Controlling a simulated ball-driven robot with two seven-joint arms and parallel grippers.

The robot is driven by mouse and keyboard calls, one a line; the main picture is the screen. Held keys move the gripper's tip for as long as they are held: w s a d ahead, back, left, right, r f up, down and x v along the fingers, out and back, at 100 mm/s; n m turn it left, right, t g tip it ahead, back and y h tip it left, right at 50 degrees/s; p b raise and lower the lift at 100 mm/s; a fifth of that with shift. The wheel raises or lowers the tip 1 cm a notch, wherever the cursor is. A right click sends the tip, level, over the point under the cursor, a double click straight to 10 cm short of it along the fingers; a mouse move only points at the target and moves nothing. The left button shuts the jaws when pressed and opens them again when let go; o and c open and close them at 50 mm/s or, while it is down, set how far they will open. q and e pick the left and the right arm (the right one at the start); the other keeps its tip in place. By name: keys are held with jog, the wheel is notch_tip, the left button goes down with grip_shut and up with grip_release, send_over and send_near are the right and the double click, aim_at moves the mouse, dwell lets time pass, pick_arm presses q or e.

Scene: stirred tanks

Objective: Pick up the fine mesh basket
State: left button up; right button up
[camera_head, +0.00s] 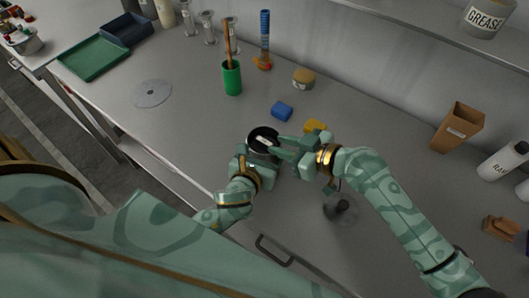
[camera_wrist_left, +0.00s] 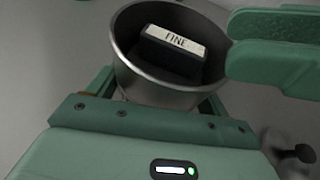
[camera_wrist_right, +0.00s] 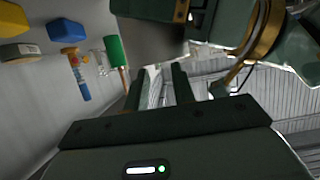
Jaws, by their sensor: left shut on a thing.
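A round metal pot (camera_wrist_left: 155,90) stands in the left wrist view, and it also shows in the head view (camera_head: 250,145). Inside it is a dark block-like piece with a white FINE label (camera_wrist_left: 175,40), likely the fine mesh basket's top; no mesh can be made out. My left gripper (camera_head: 260,158) is shut on the pot, one finger on each side of it. My right gripper (camera_head: 279,146) has its fingers apart beside the pot's rim, pointing towards the label. The right wrist view shows nothing between its fingers (camera_wrist_right: 161,80).
A blue block (camera_head: 282,111) and a yellow block (camera_head: 315,126) lie behind the pot. A green cup (camera_head: 231,78) with a brown stick stands farther back. A dark round knob (camera_head: 342,206) is below my right arm.

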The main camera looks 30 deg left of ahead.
aim_at(263, 140)
jog(key=x, duration=0.6)
jog(key=shift+w+f, duration=0.15)
grip_shut()
